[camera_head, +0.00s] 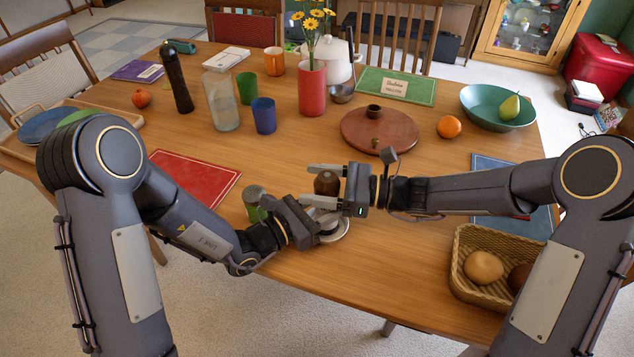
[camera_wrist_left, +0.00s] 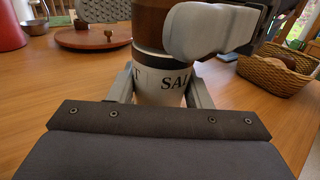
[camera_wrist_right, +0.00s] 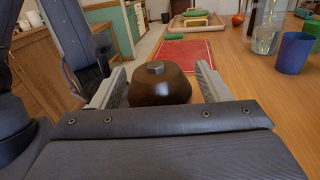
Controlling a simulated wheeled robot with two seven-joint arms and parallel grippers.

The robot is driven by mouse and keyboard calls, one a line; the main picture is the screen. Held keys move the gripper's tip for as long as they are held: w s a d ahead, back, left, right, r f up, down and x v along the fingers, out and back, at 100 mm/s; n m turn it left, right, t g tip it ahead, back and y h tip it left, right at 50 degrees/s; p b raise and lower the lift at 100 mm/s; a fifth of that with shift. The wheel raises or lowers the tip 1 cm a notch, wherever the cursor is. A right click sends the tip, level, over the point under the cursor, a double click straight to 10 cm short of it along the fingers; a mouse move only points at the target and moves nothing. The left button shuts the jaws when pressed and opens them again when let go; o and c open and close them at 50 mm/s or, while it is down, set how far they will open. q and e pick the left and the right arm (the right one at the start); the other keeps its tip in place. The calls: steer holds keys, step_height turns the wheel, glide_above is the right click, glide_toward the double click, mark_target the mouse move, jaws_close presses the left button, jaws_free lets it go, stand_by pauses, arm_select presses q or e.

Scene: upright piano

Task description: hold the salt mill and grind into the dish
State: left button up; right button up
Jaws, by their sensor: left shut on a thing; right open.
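My left gripper (camera_head: 322,213) is shut on the white body and holds the mill upright. My right gripper (camera_head: 316,184) is open, its fingers on either side of the brown top. In the right wrist view the brown top (camera_wrist_right: 158,88), with a small metal nut, sits between the fingers with gaps. A pale round dish (camera_head: 341,227) shows below the grippers, mostly hidden; whether the mill touches it I cannot tell.
A wicker basket (camera_head: 462,281) with bread is at the right front. A round wooden board (camera_head: 365,138) and a red placemat (camera_head: 194,177) lie behind. The wood between them is mostly clear.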

steer(key=shift+a, duration=0.1)
steer(key=c, duration=1)
steer(key=shift+w+m+t+h, duration=0.15)
steer(key=shift+m+t+h, duration=0.15)
steer(key=shift+m+t, duration=0.7)
steer(key=shift+w+m+t+h, duration=0.1)
steer(key=shift+m+t+h, duration=0.35)
steer(key=shift+t, duration=0.95)
steer(key=o, duration=1)
steer(key=v, duration=1.2)
